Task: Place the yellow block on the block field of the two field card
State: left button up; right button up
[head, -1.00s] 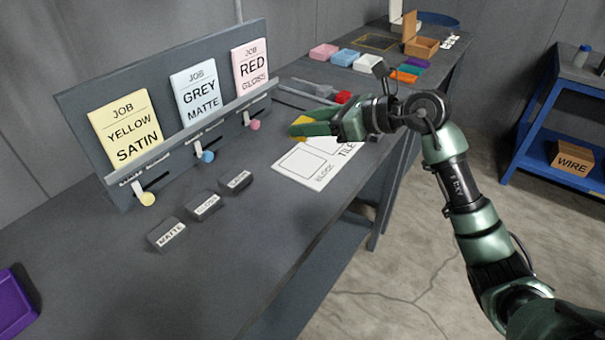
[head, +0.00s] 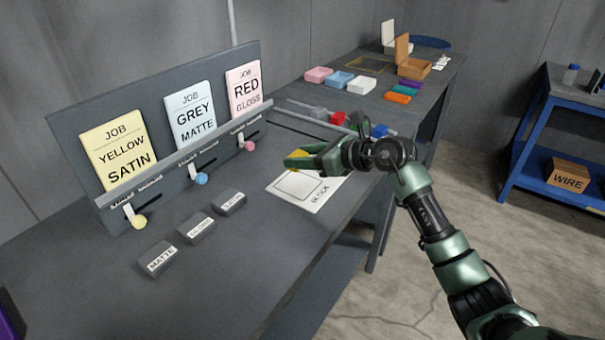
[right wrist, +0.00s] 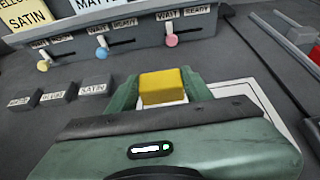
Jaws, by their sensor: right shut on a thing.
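The yellow block (head: 297,155) is between the green fingers of my right gripper (head: 296,161), which is shut on it. The block also shows in the right wrist view (right wrist: 162,86), with a finger on each side. The white two field card (head: 322,192) lies on the bench under and in front of the gripper. Its outlined block field (head: 297,184) is on the left and looks empty where it shows; the gripper and arm hide much of the tile field. The block appears over the far side of the card; its exact height is unclear. My left gripper is not in view.
Several grey labelled blocks (head: 197,228) lie left of the card. A rack with job cards (head: 118,150) and coloured sliders stands behind them. A red block (head: 337,118) and a blue block (head: 379,130) lie beyond the gripper.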

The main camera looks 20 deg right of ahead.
aim_at(303, 186)
notch_tip(303, 186, down, 6)
jog(key=shift+r, duration=0.1)
dwell(0.4)
jog(key=o, duration=1.4)
jog(key=shift+c, duration=0.2)
